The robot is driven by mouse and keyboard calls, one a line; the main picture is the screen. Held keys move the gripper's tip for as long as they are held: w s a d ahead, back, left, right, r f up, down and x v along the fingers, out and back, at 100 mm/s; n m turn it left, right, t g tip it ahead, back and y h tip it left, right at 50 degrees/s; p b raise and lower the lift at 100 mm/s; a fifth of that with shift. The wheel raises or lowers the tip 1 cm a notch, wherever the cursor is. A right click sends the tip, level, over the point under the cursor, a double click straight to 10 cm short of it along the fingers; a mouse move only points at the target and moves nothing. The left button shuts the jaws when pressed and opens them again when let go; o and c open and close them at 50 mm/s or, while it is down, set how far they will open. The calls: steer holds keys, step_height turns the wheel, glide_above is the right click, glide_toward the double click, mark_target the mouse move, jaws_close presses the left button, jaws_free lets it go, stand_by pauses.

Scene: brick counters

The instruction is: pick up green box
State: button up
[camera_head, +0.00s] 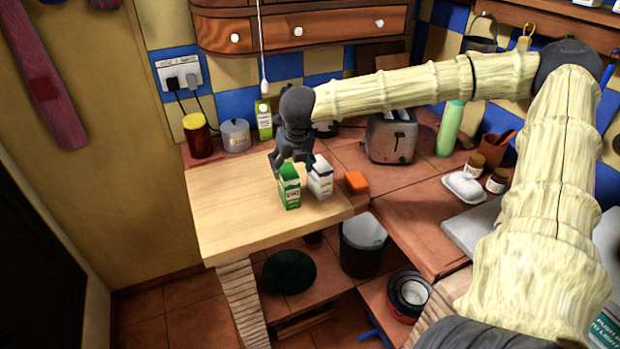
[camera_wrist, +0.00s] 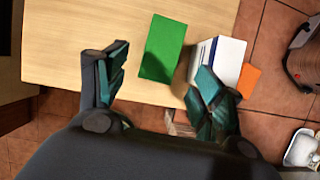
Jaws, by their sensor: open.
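The green box (camera_head: 289,190) stands upright on the light wooden board at the counter's end. In the wrist view the green box (camera_wrist: 163,48) shows from above as a plain green rectangle. My gripper (camera_head: 290,160) is above the board, just over the green box. In the wrist view my gripper (camera_wrist: 160,85) is open and empty, its two fingers spread apart. The green box lies beyond the gap between them, nearer the right finger. A white box with blue (camera_head: 320,178) stands close to the right of the green box; the right finger partly covers it in the wrist view (camera_wrist: 225,60).
An orange block (camera_head: 356,182) lies right of the white box. A red-brown jar (camera_head: 198,137), a grey canister (camera_head: 235,135) and another green carton (camera_head: 264,119) stand behind the board. A toaster (camera_head: 391,137) is farther right. The board's left part (camera_head: 225,205) is clear.

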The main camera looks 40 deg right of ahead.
mark_target(289, 174)
steer(key=x, duration=0.3)
steer(key=shift+a, duration=0.2)
steer(key=shift+p+x, duration=0.3)
steer(key=shift+x, duration=0.75)
steer(key=shift+w+d+f+p, duration=0.2)
steer(key=shift+f+p, duration=0.15)
steer(key=shift+f, duration=0.25)
steer(key=shift+p+x, duration=0.5)
steer(key=shift+x, duration=1.5)
steer(key=shift+s+d, duration=0.1)
steer(key=c, duration=1.1)
